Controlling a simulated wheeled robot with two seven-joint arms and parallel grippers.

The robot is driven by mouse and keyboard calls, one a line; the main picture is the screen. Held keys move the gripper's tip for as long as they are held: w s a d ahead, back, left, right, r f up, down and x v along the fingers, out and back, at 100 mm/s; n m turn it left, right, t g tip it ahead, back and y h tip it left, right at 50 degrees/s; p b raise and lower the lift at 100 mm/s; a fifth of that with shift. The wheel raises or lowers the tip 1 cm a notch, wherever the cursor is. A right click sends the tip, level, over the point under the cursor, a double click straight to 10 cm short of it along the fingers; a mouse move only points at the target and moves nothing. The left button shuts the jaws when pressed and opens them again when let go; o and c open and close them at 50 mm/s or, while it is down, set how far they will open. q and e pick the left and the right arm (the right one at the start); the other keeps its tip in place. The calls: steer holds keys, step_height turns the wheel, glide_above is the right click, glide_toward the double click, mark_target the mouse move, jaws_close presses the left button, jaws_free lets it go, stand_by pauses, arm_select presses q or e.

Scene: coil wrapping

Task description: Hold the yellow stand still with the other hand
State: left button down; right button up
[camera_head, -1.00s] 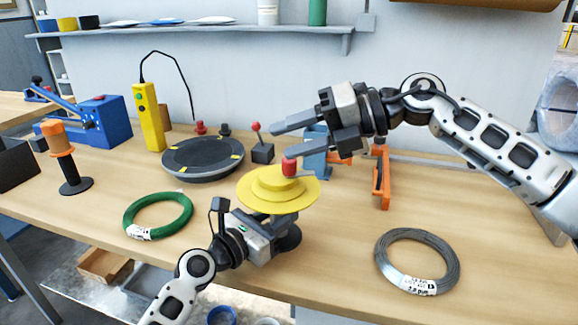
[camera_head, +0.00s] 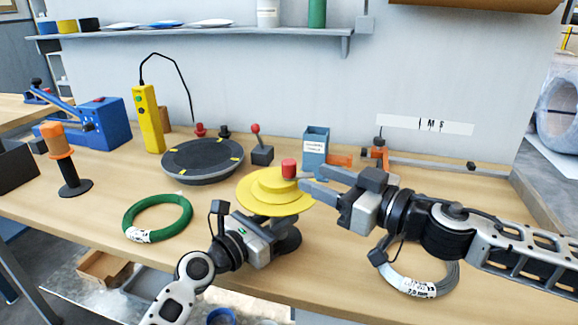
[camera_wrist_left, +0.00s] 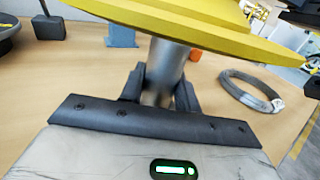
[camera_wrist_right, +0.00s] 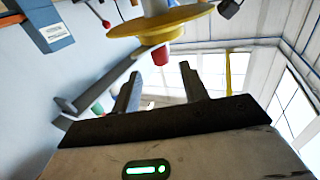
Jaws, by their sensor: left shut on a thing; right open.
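The yellow stand (camera_head: 262,203) has stepped round discs, a red knob (camera_head: 288,168) on top and a grey post underneath. My left gripper (camera_wrist_left: 160,92) is shut on the grey post (camera_wrist_left: 168,60), just below the lowest yellow disc. My right gripper (camera_head: 304,178) is open and empty, at the stand's right side with its fingertips near the red knob. In the right wrist view the stand (camera_wrist_right: 160,27) appears upside down, beyond the open fingers (camera_wrist_right: 160,85). I cannot tell whether they touch the stand.
A green coil (camera_head: 128,220) lies left of the stand. A grey wire coil (camera_head: 450,278) is partly hidden by my right arm. A dark turntable (camera_head: 202,158), a red-knobbed lever (camera_head: 262,153) and a blue bin (camera_head: 315,150) stand behind. Bare tabletop shows in front of the turntable.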

mark_target(295, 169)
steer(key=x, duration=0.7)
steer(key=shift+w+a, duration=0.15)
steer(key=shift+a, duration=0.1)
steer(key=c, duration=0.9)
